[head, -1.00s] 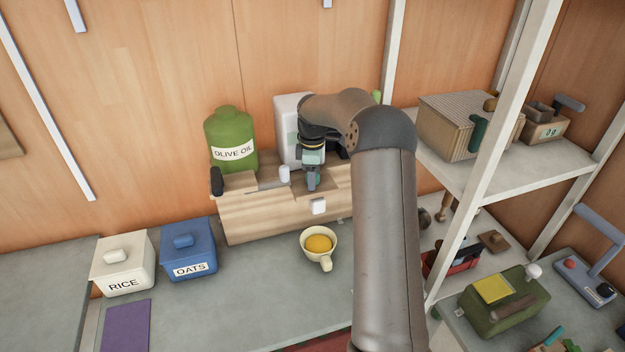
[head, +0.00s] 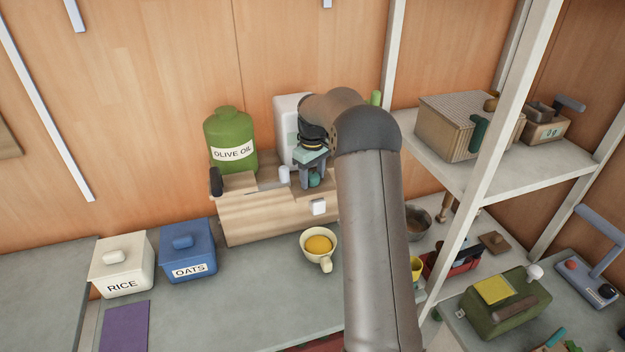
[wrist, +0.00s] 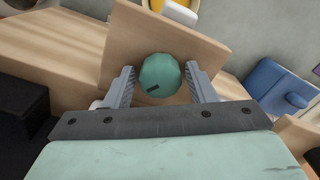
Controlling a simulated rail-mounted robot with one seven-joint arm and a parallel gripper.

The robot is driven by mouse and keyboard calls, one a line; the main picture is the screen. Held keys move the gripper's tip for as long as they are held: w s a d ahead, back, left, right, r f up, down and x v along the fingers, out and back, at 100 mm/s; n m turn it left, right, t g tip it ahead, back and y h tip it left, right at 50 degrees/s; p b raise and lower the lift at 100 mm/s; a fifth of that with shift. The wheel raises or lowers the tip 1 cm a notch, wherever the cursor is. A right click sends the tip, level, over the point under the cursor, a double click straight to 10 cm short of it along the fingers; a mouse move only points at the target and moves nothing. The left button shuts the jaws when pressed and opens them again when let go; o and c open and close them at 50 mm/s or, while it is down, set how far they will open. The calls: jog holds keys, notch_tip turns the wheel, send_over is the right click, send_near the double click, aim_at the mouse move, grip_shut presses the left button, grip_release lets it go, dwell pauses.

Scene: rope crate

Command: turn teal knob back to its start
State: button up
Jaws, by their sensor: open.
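The teal knob (wrist: 161,76) is round and faceted, with a short dark mark on its face, in the wrist view. It sits in front of a wooden panel (wrist: 195,42). My gripper (wrist: 160,84) is open, with one grey finger on each side of the knob and visible gaps between. In the head view the knob (head: 314,180) shows small between the fingers of my gripper (head: 313,185), at the wooden machine (head: 265,218). My arm hides the machine's right part.
A cream cup (head: 326,264) with yellow-orange contents stands in front of the machine. A green olive oil jar (head: 230,135) and a white container (head: 287,118) stand behind it. Blue oats (head: 188,248) and white rice (head: 122,262) boxes are left. A shelf post (head: 490,150) rises right.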

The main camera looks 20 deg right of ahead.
jog(key=m, duration=0.4)
jog(key=shift+m, duration=0.8)
jog(key=m, duration=0.4)
jog(key=shift+m, duration=0.3)
jog(key=shift+r, duration=0.1)
